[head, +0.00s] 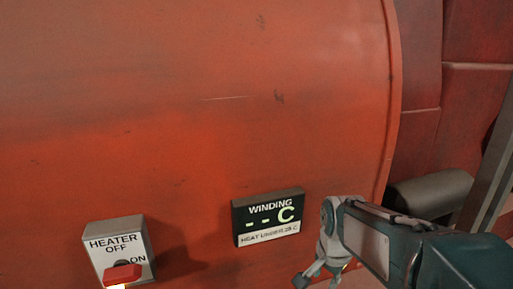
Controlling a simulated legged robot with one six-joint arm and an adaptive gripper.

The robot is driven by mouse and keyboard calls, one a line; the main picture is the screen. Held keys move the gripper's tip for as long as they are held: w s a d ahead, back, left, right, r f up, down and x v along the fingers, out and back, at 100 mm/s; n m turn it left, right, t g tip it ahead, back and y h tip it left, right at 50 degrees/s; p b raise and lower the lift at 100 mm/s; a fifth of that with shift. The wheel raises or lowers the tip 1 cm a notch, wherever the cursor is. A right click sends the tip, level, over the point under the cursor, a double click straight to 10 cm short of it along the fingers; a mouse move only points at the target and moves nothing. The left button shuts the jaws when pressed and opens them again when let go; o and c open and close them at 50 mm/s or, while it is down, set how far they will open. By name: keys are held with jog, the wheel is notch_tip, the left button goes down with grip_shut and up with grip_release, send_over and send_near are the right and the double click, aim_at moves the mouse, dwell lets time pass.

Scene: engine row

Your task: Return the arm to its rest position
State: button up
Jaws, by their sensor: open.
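My arm reaches in from the lower right corner of the head view. My gripper (318,280) hangs at its end near the bottom edge, open and pointing down, with nothing seen between its fingers. Part of it is cut off by the frame edge. It is right of and below the winding display (268,216), apart from it in the picture. The heater switch box (118,245) is farther left, with a red handle (123,274) at its lower part, on the side of the ON label. A small glow shows under the handle.
A large red curved housing (200,110) fills most of the view behind the display and switch box. A grey cylinder (430,193) and a slanted metal post (487,180) are at the right, close to my arm. Red panels (478,110) stand behind them.

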jog(key=s+r+n+t, duration=0.3)
jog(key=s+r+n, duration=0.2)
jog(key=s+n, duration=0.4)
jog(key=shift+s+n+t, duration=0.3)
jog(key=shift+s, duration=2.5)
jog(key=shift+d, duration=0.1)
